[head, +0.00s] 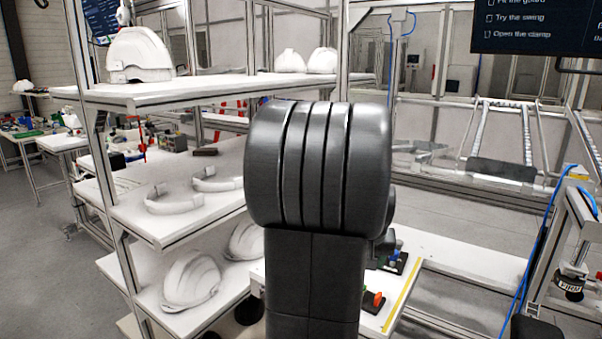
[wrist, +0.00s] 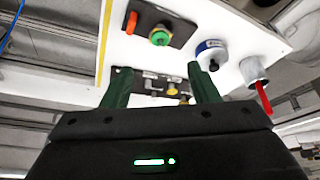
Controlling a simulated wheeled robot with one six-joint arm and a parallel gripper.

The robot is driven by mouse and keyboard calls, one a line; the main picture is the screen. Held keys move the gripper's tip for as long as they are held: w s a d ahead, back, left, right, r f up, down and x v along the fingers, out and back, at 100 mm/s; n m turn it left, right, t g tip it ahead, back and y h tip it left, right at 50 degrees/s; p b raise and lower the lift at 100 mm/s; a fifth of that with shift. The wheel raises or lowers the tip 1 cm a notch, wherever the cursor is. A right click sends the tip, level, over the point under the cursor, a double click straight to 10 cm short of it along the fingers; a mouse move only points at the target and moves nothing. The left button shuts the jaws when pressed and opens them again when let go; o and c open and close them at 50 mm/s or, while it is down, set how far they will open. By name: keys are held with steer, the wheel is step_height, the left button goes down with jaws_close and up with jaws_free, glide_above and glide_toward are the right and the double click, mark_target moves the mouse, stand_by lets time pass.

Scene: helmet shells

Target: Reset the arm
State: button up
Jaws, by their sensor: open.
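My gripper (wrist: 160,88) shows in the wrist view with its two dark green fingers spread wide apart and nothing between them. Behind the fingers is a white work surface (wrist: 140,50) carrying small fixtures, apart from the fingertips as far as I can tell. In the head view my own dark arm fills the middle and hides the gripper and much of what lies behind it.
A shelf rack (head: 215,88) on the left holds a white helmet shell (head: 140,55) on top, white bands (head: 172,202) in the middle and more shells (head: 190,280) below. A white bench (head: 440,262) with a yellow strip stands right of my arm. Grey floor (head: 40,250) lies open at the left.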

steer(key=x, duration=1.2)
steer(key=shift+w+f, duration=0.15)
steer(key=shift+f, duration=0.05)
step_height(320, 180, up, 4)
steer(key=p, duration=0.3)
steer(key=shift+r, duration=0.1)
steer(key=shift+p, duration=0.6)
step_height(320, 180, up, 4)
steer(key=p, duration=0.3)
